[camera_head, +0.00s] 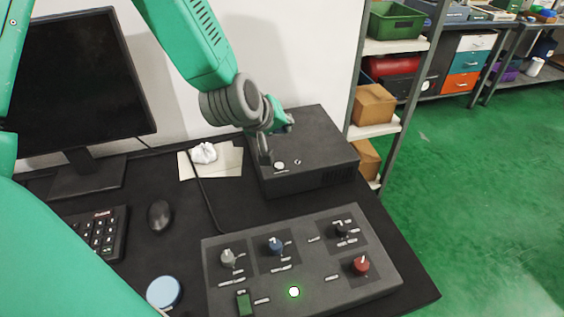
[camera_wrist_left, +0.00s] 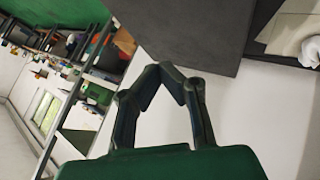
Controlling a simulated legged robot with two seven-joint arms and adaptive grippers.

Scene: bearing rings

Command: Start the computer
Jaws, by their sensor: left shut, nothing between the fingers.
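The monitor (camera_head: 75,80) at the left has a dark screen. My right gripper is not in view.
A control panel (camera_head: 225,285) with several knobs and a lit green button (camera_head: 294,292) stands at the front. A keyboard (camera_head: 95,232), a mouse (camera_head: 160,215), a blue round thing (camera_head: 164,292) and crumpled white paper (camera_head: 204,153) lie leftward. A shelf with cardboard boxes (camera_head: 373,104) stands right.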

